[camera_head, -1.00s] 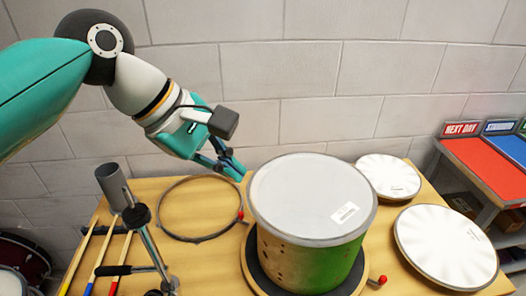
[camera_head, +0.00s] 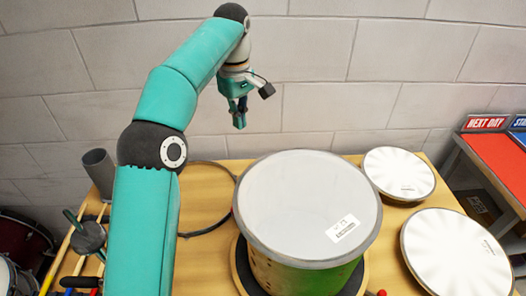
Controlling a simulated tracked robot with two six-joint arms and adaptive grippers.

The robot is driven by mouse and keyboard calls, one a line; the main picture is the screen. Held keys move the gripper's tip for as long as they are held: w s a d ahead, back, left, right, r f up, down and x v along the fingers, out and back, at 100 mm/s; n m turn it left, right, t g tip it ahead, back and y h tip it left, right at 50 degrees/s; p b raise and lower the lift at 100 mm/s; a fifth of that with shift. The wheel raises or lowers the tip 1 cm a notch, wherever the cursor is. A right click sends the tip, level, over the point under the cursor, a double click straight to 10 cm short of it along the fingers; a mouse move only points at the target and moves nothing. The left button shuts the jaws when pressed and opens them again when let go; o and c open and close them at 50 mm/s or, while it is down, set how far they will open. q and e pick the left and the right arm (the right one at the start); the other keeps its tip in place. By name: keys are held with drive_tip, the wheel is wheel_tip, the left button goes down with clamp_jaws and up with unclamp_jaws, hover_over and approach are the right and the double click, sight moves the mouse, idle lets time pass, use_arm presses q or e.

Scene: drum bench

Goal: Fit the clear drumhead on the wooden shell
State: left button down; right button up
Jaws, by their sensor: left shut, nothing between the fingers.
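The wooden shell (camera_head: 270,268), brownish with a green side, stands upright on a round dark-topped base at the bench's centre front. A greyish, cloudy head (camera_head: 300,195) with a white barcode label covers its top; I cannot tell whether it is seated all round. Two white round heads lie on the bench to the right, one farther back (camera_head: 398,172) and one nearer (camera_head: 455,252). My left gripper (camera_head: 239,122) is shut and empty, pointing down in front of the back wall, above and behind the shell, apart from it. My right gripper is out of view.
A dark hoop (camera_head: 222,225) lies left of the shell, partly hidden by my left arm. A grey tube (camera_head: 98,170) on a stand and several sticks (camera_head: 48,272) are at the left. A red-topped table (camera_head: 495,155) stands at the right.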

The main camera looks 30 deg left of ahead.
use_arm(q)
drive_tip(key=d+f+b, duration=0.2)
drive_tip(key=d+f, duration=0.1)
drive_tip(key=f, duration=0.8)
drive_tip(key=shift+d+b, duration=0.35)
drive_tip(key=shift+b, duration=0.05)
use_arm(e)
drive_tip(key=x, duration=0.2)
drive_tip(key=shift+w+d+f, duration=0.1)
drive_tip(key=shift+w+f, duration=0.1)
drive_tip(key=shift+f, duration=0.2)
use_arm(q)
drive_tip(key=shift+s, duration=0.2)
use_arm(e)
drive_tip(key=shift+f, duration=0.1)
